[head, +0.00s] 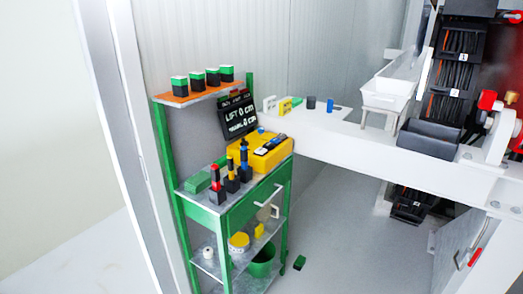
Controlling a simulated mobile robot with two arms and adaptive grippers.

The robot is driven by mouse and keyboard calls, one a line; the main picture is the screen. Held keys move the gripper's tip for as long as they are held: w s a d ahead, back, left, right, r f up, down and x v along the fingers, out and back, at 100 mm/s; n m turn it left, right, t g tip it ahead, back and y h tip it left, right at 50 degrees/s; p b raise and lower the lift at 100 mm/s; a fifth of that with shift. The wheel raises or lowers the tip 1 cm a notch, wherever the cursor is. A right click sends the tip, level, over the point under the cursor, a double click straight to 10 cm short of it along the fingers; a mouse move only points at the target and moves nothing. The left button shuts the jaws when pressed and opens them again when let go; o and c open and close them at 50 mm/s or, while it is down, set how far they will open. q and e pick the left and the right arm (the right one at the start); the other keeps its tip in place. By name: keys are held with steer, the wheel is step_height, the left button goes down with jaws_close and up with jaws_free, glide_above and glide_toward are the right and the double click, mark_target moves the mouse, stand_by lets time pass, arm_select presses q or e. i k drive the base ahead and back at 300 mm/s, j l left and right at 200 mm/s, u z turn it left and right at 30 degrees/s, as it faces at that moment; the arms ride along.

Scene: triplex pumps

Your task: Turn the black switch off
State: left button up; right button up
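I cannot make out a clearly identifiable black switch. A black panel (239,117) with white lettering, partly readable as "LIFT 0 CTRL", leans upright at the back end of the green workbench (215,222). Small red-marked parts show along its top edge, too small to tell apart. Black boxes with cables (452,93) are mounted at the right, one above another, and any switch on them cannot be told. Neither of my grippers is in view.
A yellow case (262,158) and several small tools stand on the bench. An orange shelf (190,97) holds several green-topped black blocks. A white counter (345,148) runs right to machinery with red knobs (487,99).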

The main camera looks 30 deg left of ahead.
mark_target(244, 142)
steer(key=i+u, duration=0.1)
steer(key=u, duration=1.05)
